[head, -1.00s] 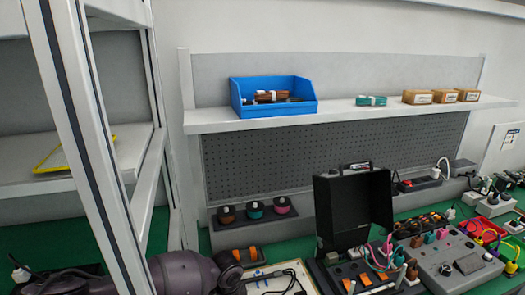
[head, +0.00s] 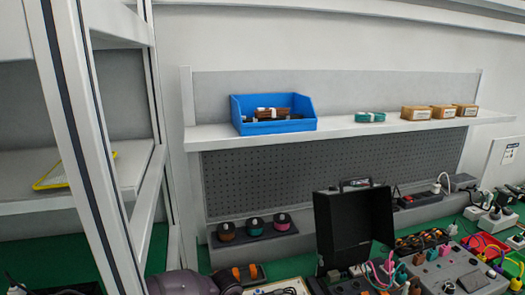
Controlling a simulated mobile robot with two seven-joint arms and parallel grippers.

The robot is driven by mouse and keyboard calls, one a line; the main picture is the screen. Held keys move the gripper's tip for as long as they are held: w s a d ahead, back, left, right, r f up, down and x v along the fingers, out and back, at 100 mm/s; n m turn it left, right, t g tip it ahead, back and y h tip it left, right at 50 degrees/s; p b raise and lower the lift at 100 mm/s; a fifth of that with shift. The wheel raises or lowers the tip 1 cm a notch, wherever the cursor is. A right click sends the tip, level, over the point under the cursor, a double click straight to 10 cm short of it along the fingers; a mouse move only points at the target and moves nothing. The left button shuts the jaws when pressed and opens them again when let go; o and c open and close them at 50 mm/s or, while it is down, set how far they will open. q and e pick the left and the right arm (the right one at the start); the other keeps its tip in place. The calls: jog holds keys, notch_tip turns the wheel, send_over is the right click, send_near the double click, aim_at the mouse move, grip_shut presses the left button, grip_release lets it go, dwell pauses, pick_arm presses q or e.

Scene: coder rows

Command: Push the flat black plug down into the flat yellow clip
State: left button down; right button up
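I cannot make out the flat black plug or the flat yellow clip for certain. A flat dark piece (head: 474,281) lies on the grey panel box at the lower right; I cannot tell whether it is the plug. Small yellow parts are at the far lower right, too small to identify. Rounded dark links of my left arm (head: 182,284) show at the bottom edge. Neither gripper can be made out in the head view.
An open black case (head: 353,222) stands on the green bench, with cables and connectors to its right. A red tray (head: 467,241) is at the right. A shelf above holds a blue bin (head: 275,125) and small boxes (head: 442,112). A white frame post stands at left.

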pick_arm(q)
jog(key=shift+r+p, duration=0.4)
dwell(0.8)
jog(key=shift+r+p, duration=0.8)
jog(key=shift+r, duration=0.3)
jog(key=shift+f+b, duration=0.6)
jog(key=shift+f, duration=0.35)
jog(key=shift+f, duration=0.55)
dwell(0.7)
jog(key=c, duration=0.9)
grip_release()
